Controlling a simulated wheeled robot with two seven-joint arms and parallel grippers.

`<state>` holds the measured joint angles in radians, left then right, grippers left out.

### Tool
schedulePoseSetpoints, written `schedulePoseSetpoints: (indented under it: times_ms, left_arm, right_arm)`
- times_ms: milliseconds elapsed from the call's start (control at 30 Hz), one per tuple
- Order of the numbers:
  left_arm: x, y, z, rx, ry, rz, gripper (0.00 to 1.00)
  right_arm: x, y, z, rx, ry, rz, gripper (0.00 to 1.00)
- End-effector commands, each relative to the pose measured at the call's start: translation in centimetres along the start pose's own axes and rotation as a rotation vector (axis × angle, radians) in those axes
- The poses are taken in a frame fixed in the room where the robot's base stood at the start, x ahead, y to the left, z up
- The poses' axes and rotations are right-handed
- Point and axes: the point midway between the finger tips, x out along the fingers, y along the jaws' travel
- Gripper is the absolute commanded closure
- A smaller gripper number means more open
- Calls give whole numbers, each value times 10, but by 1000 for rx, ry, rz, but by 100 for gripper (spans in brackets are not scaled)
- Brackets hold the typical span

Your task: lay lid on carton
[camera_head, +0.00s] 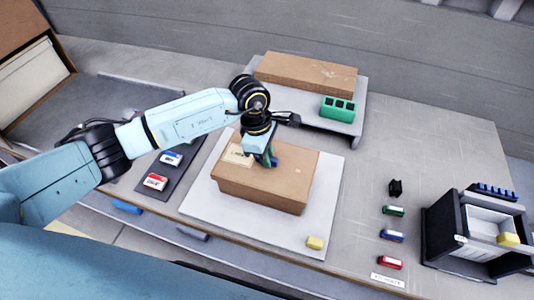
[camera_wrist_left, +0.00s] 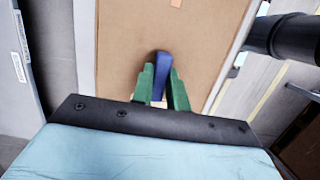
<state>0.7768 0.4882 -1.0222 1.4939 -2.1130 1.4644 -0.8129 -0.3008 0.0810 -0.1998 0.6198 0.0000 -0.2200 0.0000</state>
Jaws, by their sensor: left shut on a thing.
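The brown carton (camera_head: 262,196) stands on a white board in the middle of the bench, its top covered by a flat brown panel that looks like the lid (camera_head: 296,172). The lid also fills much of the left wrist view (camera_wrist_left: 120,45). My left gripper (camera_head: 270,160) is over the lid, pointing down. Its green fingers (camera_wrist_left: 161,85) are shut on a blue upright grip (camera_wrist_left: 161,62) that stands against the brown panel. I cannot tell whether the panel rests fully on the carton walls. My right gripper is not in view.
A second flat brown box (camera_head: 305,73) and a green block (camera_head: 338,107) are on a raised grey shelf behind. A yellow block (camera_head: 315,243) lies at the white board's front corner. Several small coloured parts and a black holder (camera_head: 452,232) are at right.

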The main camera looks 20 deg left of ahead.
Motion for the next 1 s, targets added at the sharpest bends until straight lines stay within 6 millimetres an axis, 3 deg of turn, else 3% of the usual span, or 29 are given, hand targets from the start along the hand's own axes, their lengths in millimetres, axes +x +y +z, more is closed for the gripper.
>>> schedulePoseSetpoints:
  times_ms: [1000]
  left_arm:
    - [6, 1, -1, 0, 0, 2, 100]
  right_arm:
    - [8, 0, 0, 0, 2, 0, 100]
